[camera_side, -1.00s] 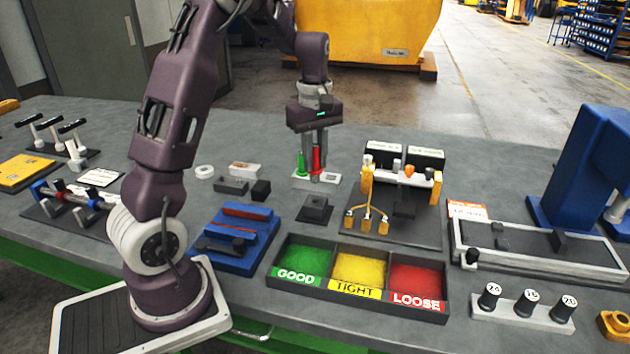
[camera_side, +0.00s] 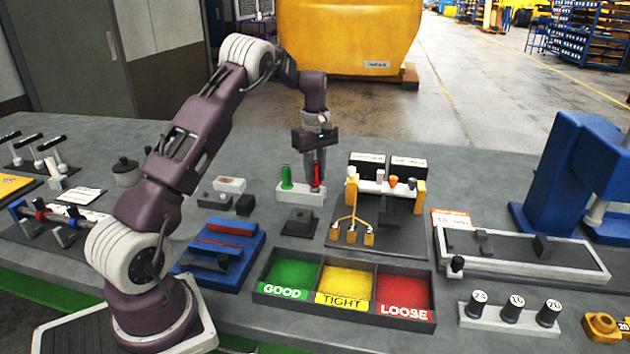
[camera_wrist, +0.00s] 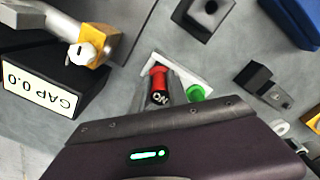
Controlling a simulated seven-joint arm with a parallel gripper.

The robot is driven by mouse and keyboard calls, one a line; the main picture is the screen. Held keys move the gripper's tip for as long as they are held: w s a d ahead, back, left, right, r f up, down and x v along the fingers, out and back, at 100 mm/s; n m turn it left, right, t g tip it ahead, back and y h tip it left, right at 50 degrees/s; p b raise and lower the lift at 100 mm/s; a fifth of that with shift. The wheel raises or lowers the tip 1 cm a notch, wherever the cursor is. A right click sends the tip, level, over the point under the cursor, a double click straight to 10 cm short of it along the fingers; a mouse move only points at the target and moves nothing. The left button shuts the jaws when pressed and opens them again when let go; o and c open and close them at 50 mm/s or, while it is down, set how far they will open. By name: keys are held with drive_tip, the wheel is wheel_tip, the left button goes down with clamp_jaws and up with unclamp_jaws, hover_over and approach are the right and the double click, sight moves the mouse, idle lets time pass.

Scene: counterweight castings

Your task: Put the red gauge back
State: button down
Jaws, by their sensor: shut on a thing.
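The red gauge (camera_side: 317,177) stands upright between the fingers of my gripper (camera_side: 316,183), which is shut on it. Its lower end is at the right part of the white holder (camera_side: 302,194); I cannot tell how deep it sits. The green gauge (camera_side: 286,177) stands upright in the left part of the same holder. In the wrist view the red gauge (camera_wrist: 158,78) shows a dark label with white letters, and the green gauge (camera_wrist: 196,93) is just right of the fingers. The fingers hide part of the red gauge.
A dark block (camera_side: 299,222) lies in front of the holder. A fixture with orange posts (camera_side: 419,194) stands close on the right. Small blocks (camera_side: 228,185) lie to the left. The GOOD, TIGHT and LOOSE tray (camera_side: 345,299) is in front.

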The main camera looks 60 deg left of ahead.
drive_tip(key=shift+f, duration=0.8)
drive_tip(key=shift+f, duration=0.1)
drive_tip(key=c, duration=1.3)
unclamp_jaws()
drive_tip(key=shift+f, duration=0.1)
